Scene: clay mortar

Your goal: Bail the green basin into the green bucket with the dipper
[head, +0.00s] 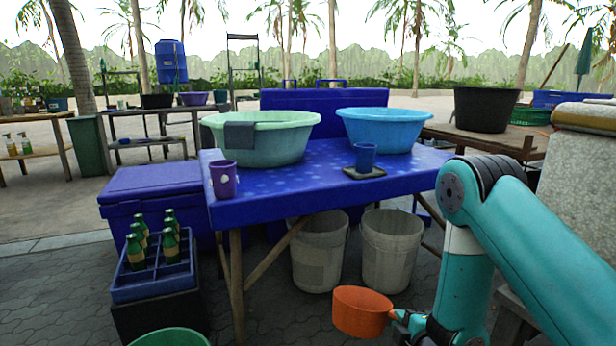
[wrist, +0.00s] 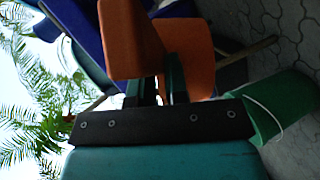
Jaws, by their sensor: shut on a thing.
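The pale green basin (head: 285,143) stands on the blue-covered table, with a dark cloth (head: 239,136) over its rim; I cannot tell what it holds. The orange dipper (head: 360,313) is low in front of the table, its cup to the left of my gripper (head: 398,316). My gripper is shut on the dipper's handle; in the wrist view the dipper (wrist: 192,62) fills the space beyond the fingers (wrist: 162,86). The green bucket (head: 170,338) shows only its top at the head view's bottom edge. It also shows at right in the wrist view (wrist: 285,103).
A light blue basin (head: 385,131), a purple cup (head: 223,180) and a blue cup (head: 366,158) share the table (head: 290,180). Two white buckets (head: 318,258) stand beneath it. A bottle crate (head: 152,275) stands at left. Paving is clear between crate and dipper.

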